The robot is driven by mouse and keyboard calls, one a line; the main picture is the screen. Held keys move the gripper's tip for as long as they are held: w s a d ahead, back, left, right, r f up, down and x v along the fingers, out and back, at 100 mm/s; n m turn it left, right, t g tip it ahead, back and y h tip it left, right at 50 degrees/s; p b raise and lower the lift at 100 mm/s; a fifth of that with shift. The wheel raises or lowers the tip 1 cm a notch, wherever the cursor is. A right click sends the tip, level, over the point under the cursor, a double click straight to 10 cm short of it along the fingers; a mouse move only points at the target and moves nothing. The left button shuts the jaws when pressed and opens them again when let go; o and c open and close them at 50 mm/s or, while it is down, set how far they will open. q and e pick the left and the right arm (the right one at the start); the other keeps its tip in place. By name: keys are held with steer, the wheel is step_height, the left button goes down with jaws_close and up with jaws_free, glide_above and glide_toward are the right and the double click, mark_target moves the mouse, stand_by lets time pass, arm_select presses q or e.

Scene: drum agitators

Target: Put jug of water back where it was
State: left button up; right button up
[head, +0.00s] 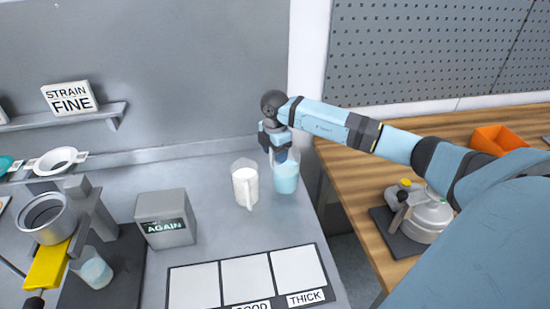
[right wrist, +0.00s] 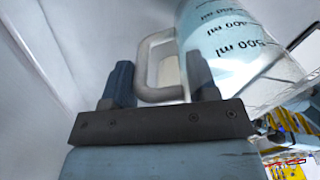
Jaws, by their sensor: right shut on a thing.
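The jug of water (head: 286,178), clear with pale blue liquid, is upright at the back right of the grey counter. My right gripper (head: 274,148) is at its upper left side, shut on its handle. In the right wrist view the jug (right wrist: 225,35) shows ml markings, and its pale handle (right wrist: 150,68) lies between the fingers of my right gripper (right wrist: 160,85). I cannot tell whether the jug's base touches the counter. My left gripper is not in view.
A white jug (head: 245,186) stands close left of the water jug. A grey box marked AGAIN (head: 165,219) is farther left. A panel with white squares (head: 247,284) lies in front. A wooden bench (head: 375,200) is to the right, across a gap.

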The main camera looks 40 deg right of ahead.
steer(key=shift+f, duration=1.35)
steer(key=shift+f, duration=0.1)
steer(key=o, duration=1.3)
steer(key=shift+o, duration=0.2)
step_height(320, 180, up, 11)
steer(key=shift+r+b, duration=0.15)
steer(key=shift+b, duration=0.7)
steer(key=shift+r, duration=0.5)
